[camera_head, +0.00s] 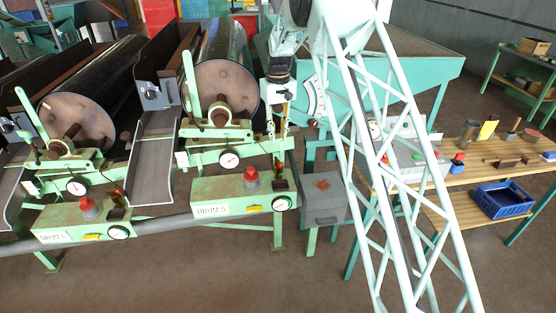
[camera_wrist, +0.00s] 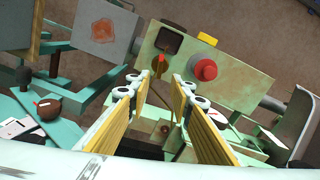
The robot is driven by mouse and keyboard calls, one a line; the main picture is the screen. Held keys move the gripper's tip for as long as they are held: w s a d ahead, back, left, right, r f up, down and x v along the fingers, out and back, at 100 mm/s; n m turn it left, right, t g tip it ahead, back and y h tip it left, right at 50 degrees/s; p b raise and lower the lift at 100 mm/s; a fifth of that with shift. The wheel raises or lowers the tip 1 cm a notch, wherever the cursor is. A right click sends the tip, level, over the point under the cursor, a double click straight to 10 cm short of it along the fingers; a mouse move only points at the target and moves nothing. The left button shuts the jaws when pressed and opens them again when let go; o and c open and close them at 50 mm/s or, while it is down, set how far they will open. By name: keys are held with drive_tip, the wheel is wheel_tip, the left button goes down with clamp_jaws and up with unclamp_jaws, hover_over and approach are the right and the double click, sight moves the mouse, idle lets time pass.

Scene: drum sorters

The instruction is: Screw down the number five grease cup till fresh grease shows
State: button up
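The drum station labelled DRUM 5 (camera_head: 212,211) stands left of my arm, with its drum (camera_head: 222,85) and bearing (camera_head: 219,117) behind the panel. I cannot clearly pick out the number five grease cup. My gripper (camera_head: 277,130) points down at the right end of the bearing frame. In the wrist view its padded fingers (camera_wrist: 160,112) are spread open with nothing clamped between them. A small dark reddish round part (camera_wrist: 165,128) shows between the fingers; I cannot tell what it is. No fresh grease is discernible.
A grey box (camera_head: 322,198) stands to the right. A second drum station (camera_head: 85,222) is at left. A wooden bench (camera_head: 475,165) holds a blue crate (camera_head: 502,200).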

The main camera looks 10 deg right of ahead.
sight(278, 160)
wheel_tip(278, 160, down, 13)
drive_tip(key=shift+f+b, duration=0.1)
drive_tip(key=shift+b, duration=0.3)
idle(0.4)
clamp_jaws()
